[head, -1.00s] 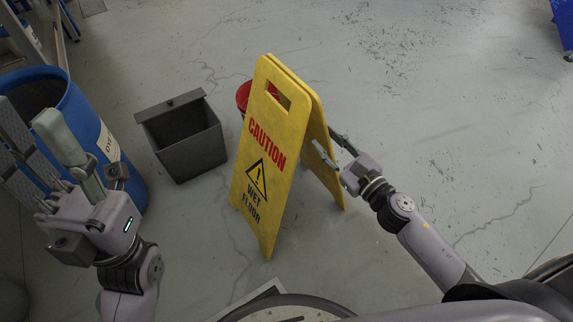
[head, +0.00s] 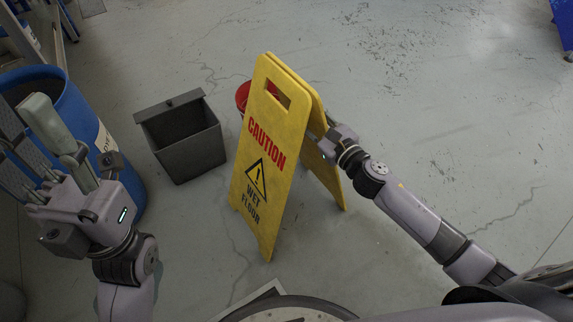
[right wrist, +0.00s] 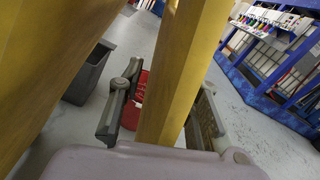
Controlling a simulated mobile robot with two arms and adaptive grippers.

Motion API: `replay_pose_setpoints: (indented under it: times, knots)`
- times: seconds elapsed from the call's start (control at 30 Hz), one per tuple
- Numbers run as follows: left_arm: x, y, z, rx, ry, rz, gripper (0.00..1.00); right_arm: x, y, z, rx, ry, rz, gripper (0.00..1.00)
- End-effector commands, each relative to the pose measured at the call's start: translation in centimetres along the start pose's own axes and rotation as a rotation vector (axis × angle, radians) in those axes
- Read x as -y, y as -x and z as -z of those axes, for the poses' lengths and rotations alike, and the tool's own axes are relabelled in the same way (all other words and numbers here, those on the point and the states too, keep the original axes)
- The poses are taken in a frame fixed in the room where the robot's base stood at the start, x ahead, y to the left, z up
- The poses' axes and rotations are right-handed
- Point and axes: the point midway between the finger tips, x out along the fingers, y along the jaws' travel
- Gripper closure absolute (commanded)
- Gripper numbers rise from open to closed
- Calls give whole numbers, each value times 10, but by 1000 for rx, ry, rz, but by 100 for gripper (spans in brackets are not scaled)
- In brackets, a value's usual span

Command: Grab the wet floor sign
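The yellow wet floor sign (head: 262,150) stands open on the floor in the head view, its two panels spread like a tent, with a handle slot at the top. My right gripper (head: 322,130) is at the right side of the sign, its fingers mostly hidden by the panels. In the right wrist view, the open fingers (right wrist: 160,108) lie on either side of the rear panel (right wrist: 182,70), with a gap at least on the right. The front panel (right wrist: 45,60) rises at the left. My left gripper (head: 38,140) is open and empty at the left, far from the sign.
A grey bin (head: 183,140) stands left of the sign, and a blue barrel (head: 75,110) left of that. A red container (head: 243,94) is partly hidden behind the sign. A blue rack (right wrist: 275,50) shows in the wrist view. The floor to the right is clear.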

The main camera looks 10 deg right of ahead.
Motion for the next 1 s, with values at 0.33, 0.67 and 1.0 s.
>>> replay_pose_setpoints:
  times: [0.33, 0.67, 1.0]
  knots:
    - [0, 1, 0, 5, 0, 2, 60, 0, 0, 0, 1, -1, 0, 85]
    - [0, 2, -1, 8, 0, -1, 60, 0, 0, 0, 1, -1, 0, 100]
    - [0, 2, -1, 9, 0, -3, 60, 0, 0, 0, 1, -1, 0, 100]
